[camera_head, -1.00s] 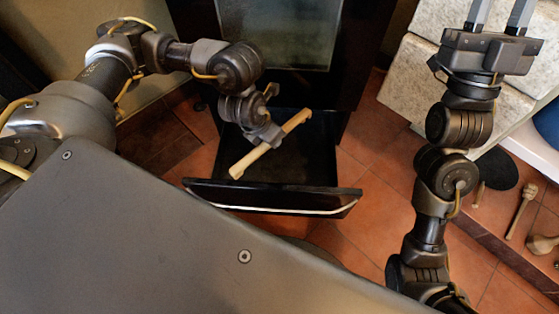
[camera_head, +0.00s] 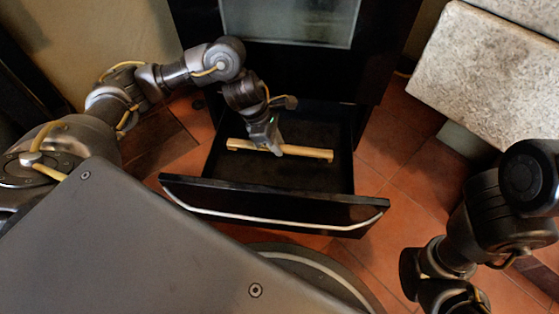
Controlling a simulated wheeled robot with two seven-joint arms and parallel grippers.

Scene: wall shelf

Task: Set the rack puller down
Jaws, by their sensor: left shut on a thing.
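The rack puller (camera_head: 308,152) is a pale wooden bar. It lies nearly level across the picture, over the open dark drawer (camera_head: 270,202) at the centre. My left gripper (camera_head: 271,148) is shut on the bar near its middle and hides part of it. I cannot tell whether the bar touches the drawer floor or hangs above it. My right gripper is out of the picture; only links of my right arm show at the lower right.
The drawer is pulled out of a black cabinet with a glass door (camera_head: 290,20). Pale stone blocks (camera_head: 480,75) stand at the upper right. Reddish floor tiles (camera_head: 400,135) lie around the drawer. Inside, the drawer shows no other objects.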

